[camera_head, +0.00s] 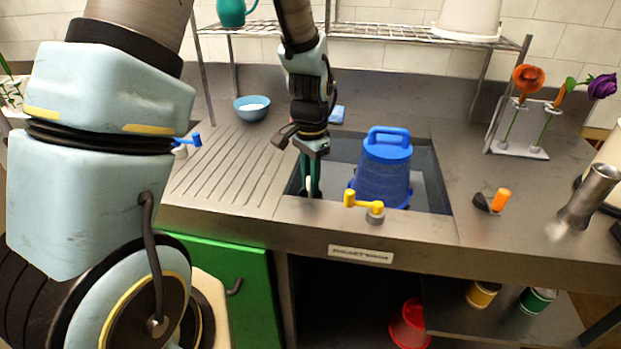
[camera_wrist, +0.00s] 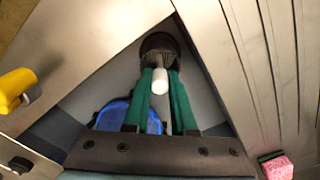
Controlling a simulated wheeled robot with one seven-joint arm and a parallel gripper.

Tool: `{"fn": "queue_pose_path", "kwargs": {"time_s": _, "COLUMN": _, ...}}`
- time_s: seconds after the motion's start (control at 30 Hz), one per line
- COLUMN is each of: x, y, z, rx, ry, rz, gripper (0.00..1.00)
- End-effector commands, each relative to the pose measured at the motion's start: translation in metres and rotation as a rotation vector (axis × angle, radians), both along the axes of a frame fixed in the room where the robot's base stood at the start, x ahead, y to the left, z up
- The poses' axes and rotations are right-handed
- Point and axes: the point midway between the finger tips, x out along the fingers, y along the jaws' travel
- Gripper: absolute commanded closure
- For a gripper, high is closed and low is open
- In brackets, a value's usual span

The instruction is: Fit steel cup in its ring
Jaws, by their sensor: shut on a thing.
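My gripper (camera_head: 311,192) reaches down into the left part of the sink, left of the blue bucket. In the wrist view its green fingers (camera_wrist: 160,78) are shut on a small item with a white stem (camera_wrist: 160,82) and a dark, round, bristly-looking end (camera_wrist: 160,46). The head view does not show this item clearly. A steel cylinder (camera_head: 592,193), which looks like the steel cup, leans at the right end of the counter, far from my gripper. I cannot make out its ring.
The blue bucket (camera_head: 384,175) stands upside down in the sink (camera_head: 430,170). A yellow-handled tap (camera_head: 364,203) is on the front edge. A blue bowl (camera_head: 251,108) is at the back left. An orange-handled tool (camera_head: 493,201) and a flower stand (camera_head: 519,150) are on the right.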

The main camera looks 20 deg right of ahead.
Motion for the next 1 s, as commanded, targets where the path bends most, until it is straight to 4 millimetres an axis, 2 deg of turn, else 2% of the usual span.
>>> {"fn": "queue_pose_path", "kwargs": {"time_s": 1.0, "x": 0.0, "y": 0.0, "z": -0.017, "rx": 0.0, "ry": 0.0, "rz": 0.0, "gripper": 1.0}}
